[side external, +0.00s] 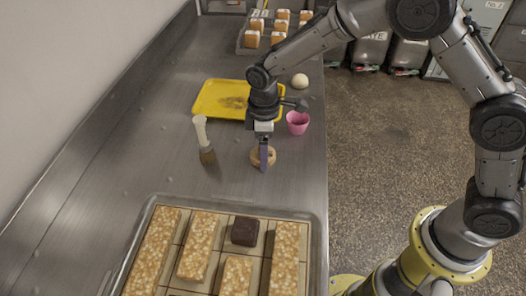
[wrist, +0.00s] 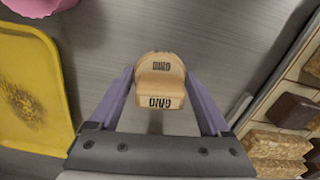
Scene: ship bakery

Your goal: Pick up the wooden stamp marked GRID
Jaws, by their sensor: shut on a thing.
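The wooden stamp (wrist: 160,84) is light tan, and dark lettering that reads GRID shows on it in the wrist view. In the side external view the stamp (side external: 271,155) is on the steel counter, partly hidden behind my gripper. My gripper (side external: 264,165) points down at it. In the wrist view my gripper (wrist: 159,78) has its two purple fingers on either side of the stamp, shut on it. I cannot tell whether the stamp touches the counter.
A yellow tray (side external: 207,100) and a pink cup (side external: 297,123) stand behind my gripper. A brush (side external: 206,150) is to the left. A dough ball (side external: 300,81) sits further back.

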